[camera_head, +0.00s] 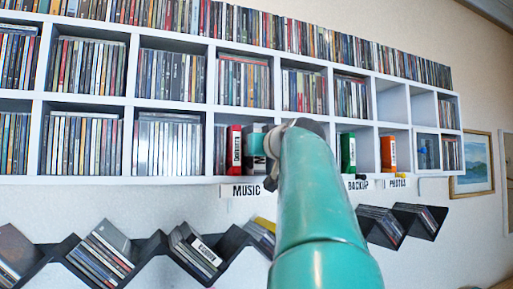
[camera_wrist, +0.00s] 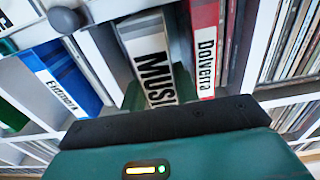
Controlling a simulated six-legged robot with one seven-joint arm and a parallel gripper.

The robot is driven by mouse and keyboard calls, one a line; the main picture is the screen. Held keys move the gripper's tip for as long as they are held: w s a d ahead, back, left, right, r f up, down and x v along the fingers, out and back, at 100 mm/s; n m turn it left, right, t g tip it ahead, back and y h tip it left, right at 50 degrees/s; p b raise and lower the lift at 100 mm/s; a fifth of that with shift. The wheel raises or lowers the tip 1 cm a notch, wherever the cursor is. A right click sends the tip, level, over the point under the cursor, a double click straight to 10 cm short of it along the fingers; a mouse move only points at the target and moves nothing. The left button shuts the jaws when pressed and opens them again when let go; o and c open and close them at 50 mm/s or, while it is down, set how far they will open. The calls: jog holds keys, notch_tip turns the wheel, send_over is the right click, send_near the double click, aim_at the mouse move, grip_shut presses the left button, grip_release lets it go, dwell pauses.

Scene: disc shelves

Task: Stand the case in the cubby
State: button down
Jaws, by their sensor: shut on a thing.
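A pale case with a MUSIC label (camera_wrist: 153,55) stands in front of my gripper in the wrist view, and my gripper (camera_wrist: 157,98) is shut on it. The lower end of the case is hidden behind the gripper body. A red case labelled Dolverra (camera_wrist: 205,45) stands close to its right. In the head view the red case (camera_head: 234,150) is in a lower-row cubby (camera_head: 221,172), with the held case (camera_head: 259,165) just right of it, partly inside the opening. My teal arm hides the cubby's right part. I cannot tell whether the held case touches the shelf floor.
A MUSIC sign (camera_head: 246,190) hangs below the cubby. Further right are a green case (camera_head: 348,153) and an orange case (camera_head: 388,152). A blue case (camera_wrist: 68,92) shows left in the wrist view. Zigzag racks (camera_head: 150,247) with discs are below; packed disc rows fill other cubbies.

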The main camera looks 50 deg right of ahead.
jog(key=shift+w, duration=0.1)
jog(key=c, duration=1)
grip_release()
jog(key=shift+o, duration=0.2)
jog(key=v, duration=1.3)
jog(key=shift+s+a, duration=0.15)
jog(key=shift+s, duration=0.2)
jog(key=shift+f, duration=0.1)
